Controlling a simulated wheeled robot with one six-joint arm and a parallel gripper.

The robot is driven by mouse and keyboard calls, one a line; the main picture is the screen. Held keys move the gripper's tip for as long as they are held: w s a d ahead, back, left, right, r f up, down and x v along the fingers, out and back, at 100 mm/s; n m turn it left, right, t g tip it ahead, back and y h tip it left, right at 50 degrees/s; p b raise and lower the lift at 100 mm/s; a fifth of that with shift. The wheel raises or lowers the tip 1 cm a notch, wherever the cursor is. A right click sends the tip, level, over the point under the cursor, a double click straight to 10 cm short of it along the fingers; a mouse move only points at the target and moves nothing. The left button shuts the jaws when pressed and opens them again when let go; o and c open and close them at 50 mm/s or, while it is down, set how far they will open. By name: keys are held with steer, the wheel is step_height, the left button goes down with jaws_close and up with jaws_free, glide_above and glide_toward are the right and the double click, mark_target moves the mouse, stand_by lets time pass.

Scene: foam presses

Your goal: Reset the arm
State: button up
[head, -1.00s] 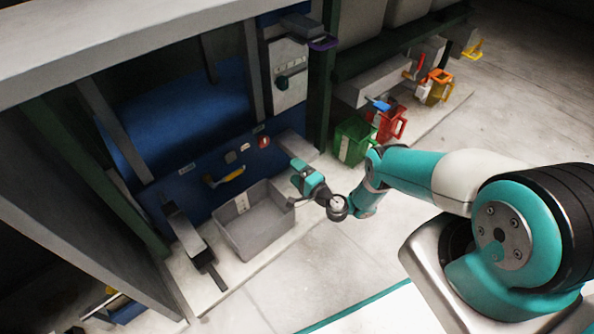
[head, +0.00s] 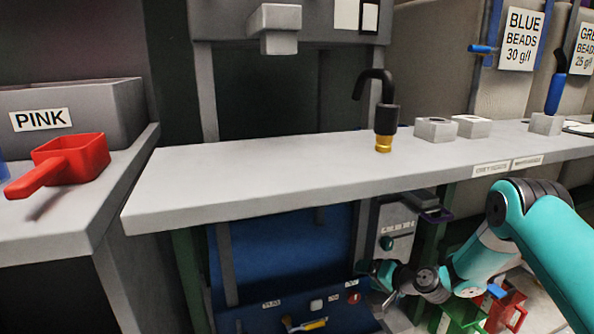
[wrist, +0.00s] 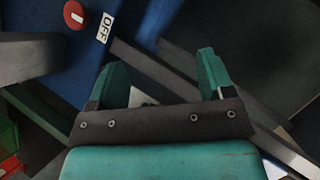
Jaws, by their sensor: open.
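My teal arm reaches in from the right in the head view, below the level of the grey shelf. My gripper (wrist: 162,85) shows in the wrist view with its two teal fingers spread apart and nothing between them. In the head view the gripper (head: 372,270) is small and partly hidden, in front of the blue press panel and below the shelf edge. A red button (wrist: 74,14) beside an OFF label (wrist: 105,28) is at the upper left of the wrist view.
The grey shelf (head: 250,185) runs above my arm. A red scoop (head: 75,160) lies at left by a PINK bin (head: 100,95). A green container (head: 462,312) and a red container (head: 508,305) are below my arm.

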steer(key=s+d+r+n+g+h, duration=0.3)
steer(key=s+r+n+g+h, duration=0.1)
steer(key=s+r, duration=0.95)
steer(key=s+d+r+g+h, duration=0.1)
steer(key=s+d+r+h, duration=0.2)
steer(key=s, duration=0.5)
steer(key=s+d+r+g+h, duration=0.1)
steer(key=s+d+r+g, duration=0.15)
steer(key=s+r, duration=0.4)
steer(key=s+a+r+n+g+y, duration=0.2)
steer(key=s+a+r+n+y, duration=0.35)
steer(key=s+a, duration=0.85)
step_height(320, 180, up, 34)
steer(key=n+h+p, duration=0.1)
steer(key=p, duration=3.1)
steer(key=shift+w+d+f+h, duration=0.15)
steer(key=shift+w+f+h, duration=0.05)
steer(key=shift+w+h, duration=0.15)
